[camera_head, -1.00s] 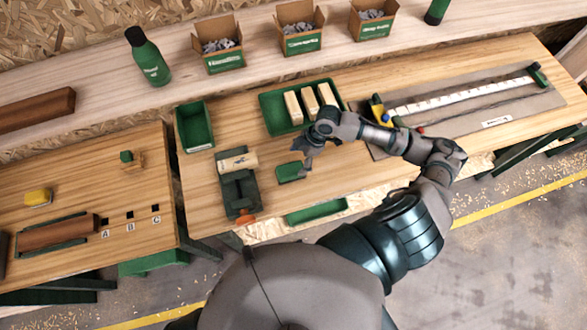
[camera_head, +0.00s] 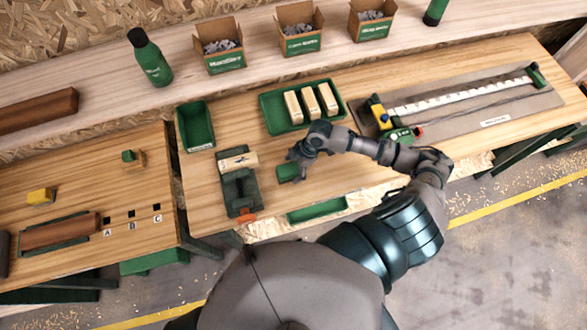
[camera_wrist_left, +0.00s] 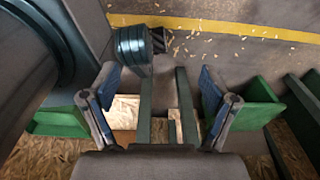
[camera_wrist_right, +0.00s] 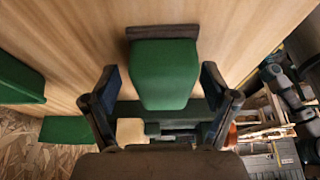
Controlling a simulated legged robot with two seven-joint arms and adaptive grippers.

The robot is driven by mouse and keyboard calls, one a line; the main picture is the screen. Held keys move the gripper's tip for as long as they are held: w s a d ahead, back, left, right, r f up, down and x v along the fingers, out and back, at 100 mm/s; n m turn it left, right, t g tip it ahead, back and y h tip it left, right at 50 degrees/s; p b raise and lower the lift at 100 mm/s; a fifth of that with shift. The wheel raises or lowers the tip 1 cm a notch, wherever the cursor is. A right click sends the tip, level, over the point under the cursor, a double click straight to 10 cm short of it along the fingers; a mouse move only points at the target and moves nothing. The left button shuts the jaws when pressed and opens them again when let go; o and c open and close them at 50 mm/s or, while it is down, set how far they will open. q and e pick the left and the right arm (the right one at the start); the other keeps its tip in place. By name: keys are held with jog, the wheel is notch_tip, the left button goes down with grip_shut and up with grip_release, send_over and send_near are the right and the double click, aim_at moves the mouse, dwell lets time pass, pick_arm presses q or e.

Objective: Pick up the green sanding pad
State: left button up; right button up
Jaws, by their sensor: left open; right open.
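The green sanding pad (camera_head: 288,172) lies on the middle bench, just right of the dark vise-like fixture. In the right wrist view the pad (camera_wrist_right: 163,75) shows as a green block with a dark edge strip, centred between the fingers. My right gripper (camera_head: 297,160) is at the pad, its fingers spread; in its wrist view the open fingers (camera_wrist_right: 160,80) stand on both sides of the pad, with gaps visible. I cannot tell whether they touch it. My left gripper (camera_wrist_left: 157,90) is open and empty, low over the floor side; it is not seen in the head view.
A dark fixture (camera_head: 238,190) holding a wooden piece stands left of the pad. A green tray (camera_head: 272,120) with wooden blocks and an empty green bin (camera_head: 195,126) lie behind. A grey mat with a ruler (camera_head: 470,112) fills the right. Bare bench surrounds the pad.

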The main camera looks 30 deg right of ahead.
aim_at(287, 169)
jog(key=shift+a, duration=0.4)
jog(key=shift+a+r, duration=0.1)
jog(key=shift+a, duration=0.55)
jog(key=c, duration=0.3)
jog(key=shift+d, duration=0.3)
jog(key=c, duration=0.8)
jog(key=shift+d, duration=0.2)
jog(key=shift+c, duration=0.8)
jog(key=shift+s+d+f, duration=0.1)
jog(key=shift+d+f, duration=0.1)
jog(key=shift+a+r+b, duration=0.2)
jog(key=shift+b, duration=0.1)
notch_tip(287, 169, up, 4)
jog(key=shift+a+f, duration=0.15)
jog(key=shift+f, duration=0.1)
pick_arm(q)
jog(key=shift+a+r+p, duration=0.55)
jog(key=shift+a+p, duration=0.35)
pick_arm(e)
jog(key=s+a+r, duration=0.1)
jog(key=s+a, duration=0.1)
jog(key=s, duration=0.5)
jog(key=s+a+r, duration=0.1)
jog(key=s+a, duration=0.1)
jog(key=s, duration=0.6)
jog(key=shift+s+a, duration=0.15)
